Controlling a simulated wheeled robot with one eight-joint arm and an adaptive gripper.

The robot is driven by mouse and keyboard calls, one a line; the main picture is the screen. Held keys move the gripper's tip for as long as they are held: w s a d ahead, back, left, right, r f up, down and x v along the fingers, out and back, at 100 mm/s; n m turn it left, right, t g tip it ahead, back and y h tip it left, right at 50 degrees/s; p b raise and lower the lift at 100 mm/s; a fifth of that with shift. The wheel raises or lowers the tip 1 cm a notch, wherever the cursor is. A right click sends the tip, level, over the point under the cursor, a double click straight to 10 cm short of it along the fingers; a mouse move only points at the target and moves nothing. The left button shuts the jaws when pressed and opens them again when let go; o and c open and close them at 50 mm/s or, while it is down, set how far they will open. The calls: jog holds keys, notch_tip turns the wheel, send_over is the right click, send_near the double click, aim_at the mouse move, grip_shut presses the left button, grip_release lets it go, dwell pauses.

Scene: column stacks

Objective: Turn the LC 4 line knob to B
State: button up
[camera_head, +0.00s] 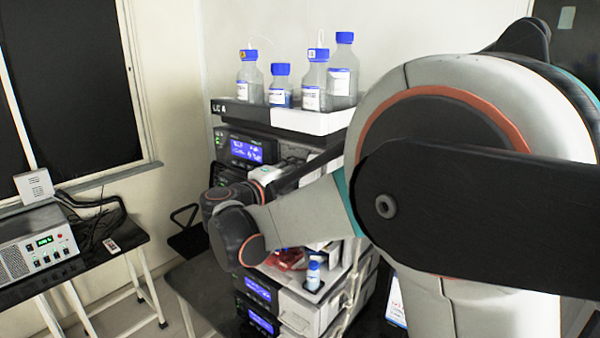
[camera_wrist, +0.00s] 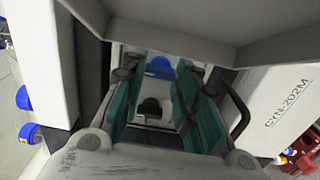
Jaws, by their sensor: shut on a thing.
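The LC 4 stack (camera_head: 222,140) stands in the middle of the head view, with a label on its top tray that looks like LC 4. My gripper's fingertips are hidden behind my arm in the head view. In the wrist view, the teal-padded fingers of my gripper (camera_wrist: 160,78) reach in between pale instrument housings. A small blue piece (camera_wrist: 160,67) shows between the fingertips and seems to be the line knob, with the gripper shut on it. A dark and white shape (camera_wrist: 152,108) shows between the fingers. No A or B marking is readable, so the knob's setting cannot be told.
Blue-capped bottles (camera_head: 315,85) stand in the top tray (camera_head: 300,122). A small vial (camera_head: 313,277) stands lower on the stack. A housing marked CYN-202M (camera_wrist: 285,105) lies close on the right in the wrist view. A side table with a grey box (camera_head: 38,240) is at left.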

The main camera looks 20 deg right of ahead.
jog(key=shift+f+m, duration=0.1)
jog(key=shift+m, duration=0.2)
jog(key=m+b, duration=0.2)
jog(key=m, duration=0.1)
jog(key=m+b, duration=0.2)
jog(key=m, duration=0.3)
jog(key=m+b, duration=0.2)
jog(key=m, duration=0.3)
jog(key=shift+m+b, duration=0.45)
jog(key=shift+m, duration=1.65)
jog(key=shift+c, duration=0.4)
jog(key=o, duration=1)
jog(key=shift+c, duration=0.2)
jog(key=shift+o, duration=0.9)
jog(key=shift+w+f, duration=0.1)
jog(key=shift+f, duration=0.05)
